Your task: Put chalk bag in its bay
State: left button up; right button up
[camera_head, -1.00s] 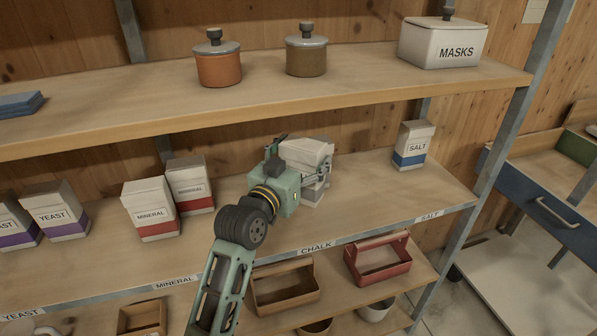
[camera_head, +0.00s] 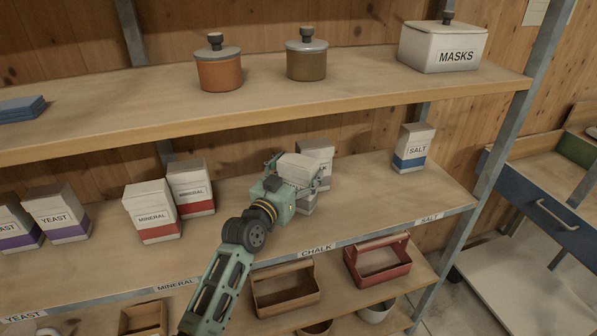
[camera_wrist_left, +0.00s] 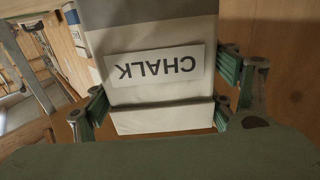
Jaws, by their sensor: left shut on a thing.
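My left gripper (camera_head: 295,174) is shut on a white chalk bag (camera_head: 298,167) at the CHALK part of the middle shelf. In the left wrist view, the held chalk bag (camera_wrist_left: 155,65) sits between the two green fingers, its CHALK label upside down. Another pale bag (camera_head: 318,150) stands just behind the held one, partly hidden by it. I cannot tell whether the held bag touches the shelf or the bag behind. The CHALK shelf label (camera_head: 318,249) is on the front edge below. My right gripper is not in view.
Mineral bags (camera_head: 152,211) and yeast bags (camera_head: 57,212) stand to the left on the shelf (camera_head: 385,195); a salt bag (camera_head: 413,148) stands to the right. The upper shelf (camera_head: 270,108) lies above the gripper. Bare shelf shows between chalk and salt.

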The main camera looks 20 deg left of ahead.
pick_arm(q)
jog(key=shift+r, duration=0.2)
jog(key=shift+f, duration=0.15)
jog(key=o, duration=1.8)
jog(key=shift+f, duration=0.1)
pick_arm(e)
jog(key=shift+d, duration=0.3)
pick_arm(q)
jog(key=shift+o, duration=0.2)
jog(key=s+a+b, duration=0.1)
jog(key=s+a, duration=0.1)
jog(key=s, duration=1)
jog(key=shift+b, duration=0.35)
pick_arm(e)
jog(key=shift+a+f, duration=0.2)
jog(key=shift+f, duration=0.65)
pick_arm(q)
jog(key=shift+a, duration=0.15)
